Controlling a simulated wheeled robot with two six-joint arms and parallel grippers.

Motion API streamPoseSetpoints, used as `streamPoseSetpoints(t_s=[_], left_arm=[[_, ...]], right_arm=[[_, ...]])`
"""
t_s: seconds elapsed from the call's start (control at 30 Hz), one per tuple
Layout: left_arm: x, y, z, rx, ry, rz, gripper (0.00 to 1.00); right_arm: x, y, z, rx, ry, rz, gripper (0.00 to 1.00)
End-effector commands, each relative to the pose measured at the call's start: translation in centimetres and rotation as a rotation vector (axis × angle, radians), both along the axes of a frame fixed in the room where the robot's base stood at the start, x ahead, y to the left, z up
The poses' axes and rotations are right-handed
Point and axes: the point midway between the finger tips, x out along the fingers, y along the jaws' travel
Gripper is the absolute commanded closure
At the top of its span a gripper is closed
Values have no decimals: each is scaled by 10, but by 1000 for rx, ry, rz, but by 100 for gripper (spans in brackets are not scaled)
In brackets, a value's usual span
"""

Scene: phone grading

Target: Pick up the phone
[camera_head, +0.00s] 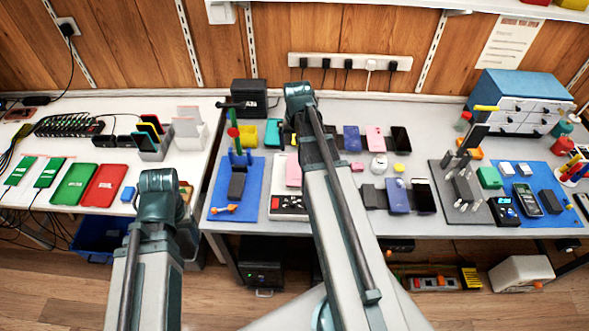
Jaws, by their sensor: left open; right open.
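Several phones lie on the right-hand bench, and I cannot tell which one the task means. In the back row are a blue phone (352,138), a pink phone (374,138) and a black phone (400,139). In front lie a small dark phone (374,196), a purple phone (398,196) and a black-screened phone (423,195). A pink phone (293,171) is partly hidden by my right arm. My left arm rises at the lower left and my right arm reaches over the bench. Neither gripper can be made out; their ends are hidden behind the arm links.
A blue mat (218,203) with a stand lies left of my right arm. A grey fixture plate (476,212) and another blue mat (556,220) hold items at right. A drawer unit (518,108) stands back right.

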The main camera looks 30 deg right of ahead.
Motion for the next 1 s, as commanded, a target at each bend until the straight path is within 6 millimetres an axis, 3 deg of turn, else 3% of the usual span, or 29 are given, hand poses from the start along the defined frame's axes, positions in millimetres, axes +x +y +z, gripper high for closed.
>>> streamPoseSetpoints(t_s=[0.7, 1.0], left_arm=[[0, 0, -84, 0, 0, 1, 35], [0, 0, -87, 0, 0, 1, 35]], right_arm=[[9, -4, -84, 0, 0, 3, 0], [10, -5, -87, 0, 0, 3, 0]])
